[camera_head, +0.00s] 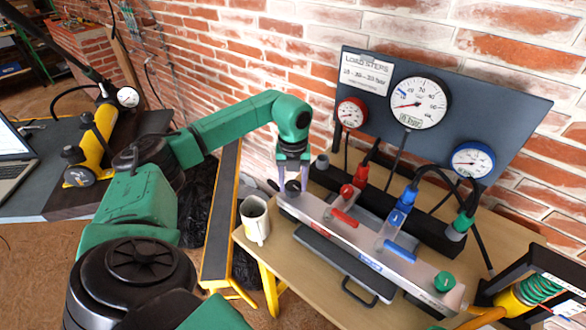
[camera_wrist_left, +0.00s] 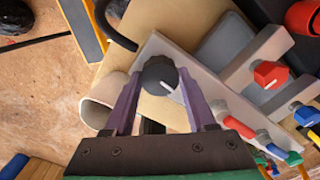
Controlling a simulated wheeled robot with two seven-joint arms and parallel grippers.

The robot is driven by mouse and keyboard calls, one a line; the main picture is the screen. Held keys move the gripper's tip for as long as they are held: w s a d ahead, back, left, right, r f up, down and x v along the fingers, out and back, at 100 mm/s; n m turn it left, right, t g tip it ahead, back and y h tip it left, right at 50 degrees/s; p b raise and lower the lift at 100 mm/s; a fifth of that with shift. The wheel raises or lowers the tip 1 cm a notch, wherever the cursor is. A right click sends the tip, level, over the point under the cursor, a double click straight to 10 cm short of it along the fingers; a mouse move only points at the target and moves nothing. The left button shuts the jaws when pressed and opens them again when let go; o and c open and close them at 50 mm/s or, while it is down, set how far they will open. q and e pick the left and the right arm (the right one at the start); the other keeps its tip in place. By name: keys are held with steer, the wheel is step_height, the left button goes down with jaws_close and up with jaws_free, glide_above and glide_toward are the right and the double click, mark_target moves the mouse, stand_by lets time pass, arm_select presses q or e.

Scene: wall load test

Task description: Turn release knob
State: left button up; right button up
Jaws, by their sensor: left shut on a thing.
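The release knob (camera_wrist_left: 160,74) is a dark round knob with a white mark, at the near-left end of the grey valve panel (camera_head: 320,217). In the head view the knob (camera_head: 292,187) is partly hidden between the fingers. My left gripper (camera_head: 291,180) reaches down over it, with purple fingers on either side. In the left wrist view the fingers of my left gripper (camera_wrist_left: 158,88) are shut on the knob, which sits between their tips. My right gripper is not in view.
A white mug (camera_head: 255,220) stands just left of the panel on the wooden table (camera_head: 295,262). Red (camera_head: 344,218) and blue (camera_head: 400,251) levers and a green button (camera_head: 444,281) sit farther along the panel. A gauge board (camera_head: 440,125) with hoses stands behind.

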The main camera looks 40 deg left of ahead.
mark_target(293, 185)
arm_select(q)
steer(key=shift+w+a+r+n, duration=0.1)
steer(key=shift+r+n, duration=0.1)
steer(key=shift+n, duration=0.4)
steer(key=o, duration=1.3)
steer(key=shift+o, duration=0.3)
steer(key=shift+f, duration=0.1)
step_height(293, 185, up, 15)
steer(key=shift+f+p, duration=0.2)
steer(key=shift+p, duration=0.1)
